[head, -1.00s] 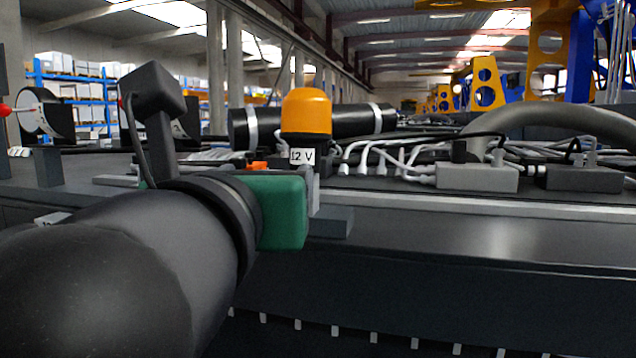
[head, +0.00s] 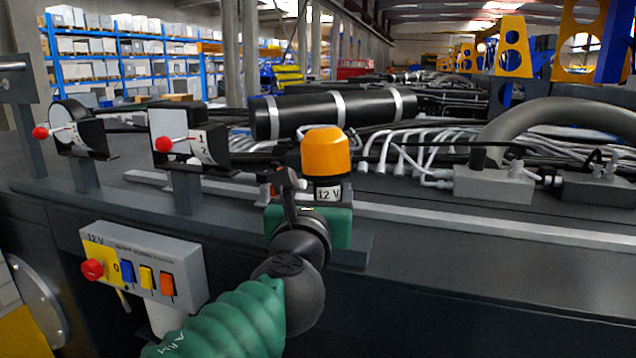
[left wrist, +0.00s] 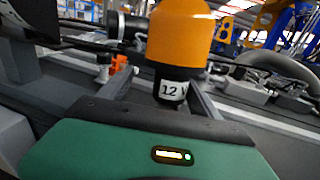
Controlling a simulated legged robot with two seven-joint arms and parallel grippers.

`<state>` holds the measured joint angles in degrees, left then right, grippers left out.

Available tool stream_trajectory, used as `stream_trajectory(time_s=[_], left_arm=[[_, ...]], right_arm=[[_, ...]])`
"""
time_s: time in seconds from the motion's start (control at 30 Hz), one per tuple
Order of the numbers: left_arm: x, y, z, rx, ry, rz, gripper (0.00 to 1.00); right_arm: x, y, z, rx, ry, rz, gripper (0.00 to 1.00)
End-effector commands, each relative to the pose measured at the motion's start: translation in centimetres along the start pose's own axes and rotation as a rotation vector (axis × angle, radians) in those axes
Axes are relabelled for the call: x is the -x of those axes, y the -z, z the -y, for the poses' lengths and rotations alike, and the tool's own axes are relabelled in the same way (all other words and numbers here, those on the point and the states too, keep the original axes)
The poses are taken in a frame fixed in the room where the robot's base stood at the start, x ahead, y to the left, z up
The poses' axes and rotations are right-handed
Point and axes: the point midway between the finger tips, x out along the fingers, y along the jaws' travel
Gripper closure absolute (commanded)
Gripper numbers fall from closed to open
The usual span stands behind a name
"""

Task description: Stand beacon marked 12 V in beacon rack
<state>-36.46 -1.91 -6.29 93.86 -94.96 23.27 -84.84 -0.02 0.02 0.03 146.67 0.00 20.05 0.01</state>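The beacon marked 12 V (head: 326,155) has an orange dome on a black base with a white label. It stands nearly upright on the chassis deck side, just beyond my left gripper (head: 335,215); its foot is hidden behind the green gripper body. In the left wrist view the beacon (left wrist: 178,45) shows between two grey fingers (left wrist: 160,85). The fingers are spread, with a gap visible left of the base; contact on the right side is unclear. I cannot make out the beacon rack for certain. My right gripper is not in view.
Two brackets with red-knobbed levers, marked 1 (head: 78,130) and 2 (head: 190,140), stand to the left. A grey switch box (head: 150,262) is on the chassis front. A black cylinder (head: 335,112), white cables and a grey connector block (head: 492,183) lie behind. The deck's front right is clear.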

Motion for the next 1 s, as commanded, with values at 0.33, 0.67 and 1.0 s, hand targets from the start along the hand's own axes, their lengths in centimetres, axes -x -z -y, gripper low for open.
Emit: stream_trajectory(time_s=[0.33,0.67,1.0], left_arm=[[-0.51,0.14,0.07,-0.002,-0.004,-0.001,0.38],[-0.43,0.18,-0.33,0.002,-0.003,-0.003,0.81],[-0.46,0.15,-0.17,-0.001,-0.006,-0.002,1.0]], right_arm=[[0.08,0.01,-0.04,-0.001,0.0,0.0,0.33],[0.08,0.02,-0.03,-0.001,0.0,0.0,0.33],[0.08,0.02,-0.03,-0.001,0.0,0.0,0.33]])
